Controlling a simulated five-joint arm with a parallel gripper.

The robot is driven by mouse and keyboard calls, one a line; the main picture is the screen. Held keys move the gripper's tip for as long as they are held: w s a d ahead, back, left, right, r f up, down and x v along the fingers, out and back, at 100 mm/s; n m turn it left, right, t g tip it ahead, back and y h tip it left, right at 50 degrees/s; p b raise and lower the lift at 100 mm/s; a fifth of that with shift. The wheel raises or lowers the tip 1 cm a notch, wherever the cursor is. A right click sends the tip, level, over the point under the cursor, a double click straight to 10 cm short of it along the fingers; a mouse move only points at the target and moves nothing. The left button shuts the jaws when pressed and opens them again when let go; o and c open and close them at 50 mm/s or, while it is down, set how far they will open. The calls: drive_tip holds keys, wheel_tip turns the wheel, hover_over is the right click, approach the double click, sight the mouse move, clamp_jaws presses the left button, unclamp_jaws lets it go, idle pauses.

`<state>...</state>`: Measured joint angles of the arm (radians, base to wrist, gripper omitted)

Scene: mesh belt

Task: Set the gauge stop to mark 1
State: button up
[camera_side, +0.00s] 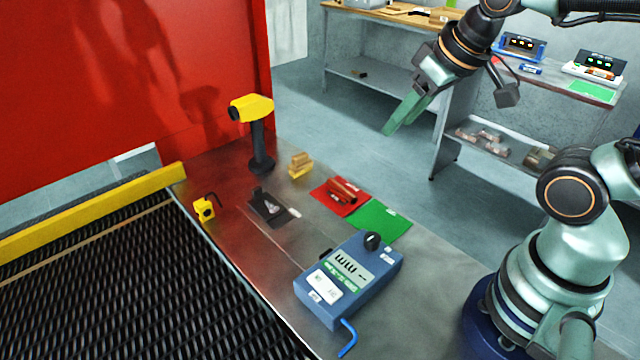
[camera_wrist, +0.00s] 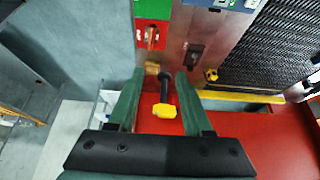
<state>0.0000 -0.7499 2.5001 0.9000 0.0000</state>
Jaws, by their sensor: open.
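A blue box (camera_side: 336,312) stands on the metal table's front part. Its top has a pale panel (camera_side: 350,268) with black marks, white labels and a black round knob (camera_side: 372,241). A blue bent lever (camera_side: 348,338) sticks out at its near corner. I cannot tell which part is the gauge stop or which mark it stands at. The box shows only partly at the top of the wrist view (camera_wrist: 241,4). My gripper (camera_side: 402,116) is open and empty, high above the floor behind the table, well away from the box. Its two green fingers also show in the wrist view (camera_wrist: 160,76).
A yellow-headed device on a black stand (camera_side: 261,140) rises at the table's back. A yellow block (camera_side: 204,209), a dark plate (camera_side: 268,206), wooden blocks (camera_side: 300,165), a red mat (camera_side: 326,197) and a green mat (camera_side: 380,222) lie nearby. A mesh belt (camera_side: 120,290) runs along the left.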

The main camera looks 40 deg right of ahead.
drive_tip(key=shift+c, duration=0.4)
drive_tip(key=n+g, duration=0.6)
drive_tip(key=n, duration=1.2)
hover_over(256, 188)
wheel_tip(256, 188, down, 11)
wheel_tip(256, 188, down, 12)
drive_tip(key=shift+r, duration=0.15)
clamp_jaws()
